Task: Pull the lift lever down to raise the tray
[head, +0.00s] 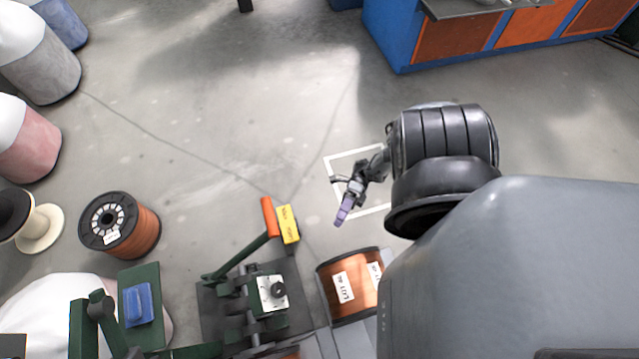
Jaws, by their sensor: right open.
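The lift lever is a green bar with an orange handle (269,217), rising at a slant from a green mechanism on a dark base plate (215,310) at the bottom centre of the head view. A yellow label plate (288,224) sits right beside the handle. My right gripper (342,214), with purple fingertips, is open and empty, to the right of the handle and apart from it. I cannot make out the tray for certain. My left gripper is not in view.
A copper spool (342,286) stands right of the lever mechanism, partly hidden by my body. Another copper spool (145,230) stands on the floor at left. Drums (28,145) line the left edge. A blue and orange bench (400,45) is at upper right. The middle floor is clear.

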